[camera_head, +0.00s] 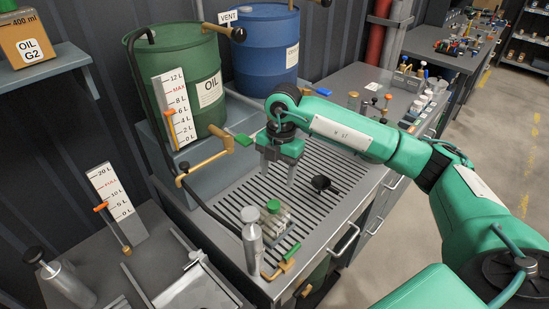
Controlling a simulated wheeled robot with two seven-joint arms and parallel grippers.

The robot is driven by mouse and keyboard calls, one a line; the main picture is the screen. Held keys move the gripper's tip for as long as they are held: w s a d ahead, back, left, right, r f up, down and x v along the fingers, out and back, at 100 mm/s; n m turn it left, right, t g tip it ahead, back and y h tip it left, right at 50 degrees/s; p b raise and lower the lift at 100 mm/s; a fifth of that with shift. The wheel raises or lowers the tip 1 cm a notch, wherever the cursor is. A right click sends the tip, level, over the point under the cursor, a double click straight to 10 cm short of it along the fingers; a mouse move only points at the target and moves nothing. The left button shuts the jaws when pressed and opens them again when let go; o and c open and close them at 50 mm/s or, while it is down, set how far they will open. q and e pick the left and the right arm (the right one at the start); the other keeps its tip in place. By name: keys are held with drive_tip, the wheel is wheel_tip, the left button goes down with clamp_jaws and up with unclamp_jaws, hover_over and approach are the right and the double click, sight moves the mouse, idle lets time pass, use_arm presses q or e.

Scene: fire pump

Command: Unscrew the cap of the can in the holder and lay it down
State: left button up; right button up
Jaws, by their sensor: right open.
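A small pale can (281,223) with a green cap (273,206) stands at the front left of the slotted drain grate. Whether a holder grips it is hard to make out at this size. My right gripper (278,180) points down above the grate, behind the can and a little above its cap. Its two fingers are apart with nothing between them. It does not touch the cap. My left gripper is not in view.
A grey metal bottle (252,243) stands close left of the can. A green-handled brass valve (283,262) is in front. A green oil drum (190,75) and blue drum (262,45) stand behind. Bare grate (240,195) lies left.

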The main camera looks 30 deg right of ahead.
sight(274, 204)
drive_tip(key=f, duration=0.1)
drive_tip(key=f+p, duration=0.1)
drive_tip(key=f, duration=0.1)
drive_tip(key=shift+s+a+f, duration=0.1)
drive_tip(key=shift+a+f, duration=0.1)
drive_tip(key=shift+f, duration=0.05)
drive_tip(key=f, duration=0.2)
drive_tip(key=f+p, duration=0.1)
drive_tip(key=f, duration=0.3)
drive_tip(key=shift+s+a+f+p, duration=0.1)
drive_tip(key=shift+a+p, duration=0.25)
drive_tip(key=shift+p, duration=0.05)
drive_tip(key=shift+f, duration=0.4)
drive_tip(key=shift+c, duration=0.7)
drive_tip(key=c, duration=0.9)
drive_tip(key=shift+o, duration=0.7)
drive_tip(key=shift+c, duration=0.5)
drive_tip(key=shift+n+b, duration=0.3)
drive_tip(key=shift+n, duration=0.1)
drive_tip(key=shift+f+n+b, duration=0.1)
drive_tip(key=shift+n+b, duration=0.55)
drive_tip(key=shift+n, duration=0.55)
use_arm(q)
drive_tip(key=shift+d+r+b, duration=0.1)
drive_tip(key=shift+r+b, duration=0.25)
use_arm(e)
drive_tip(key=shift+n+g, duration=0.3)
drive_tip(key=shift+n, duration=0.5)
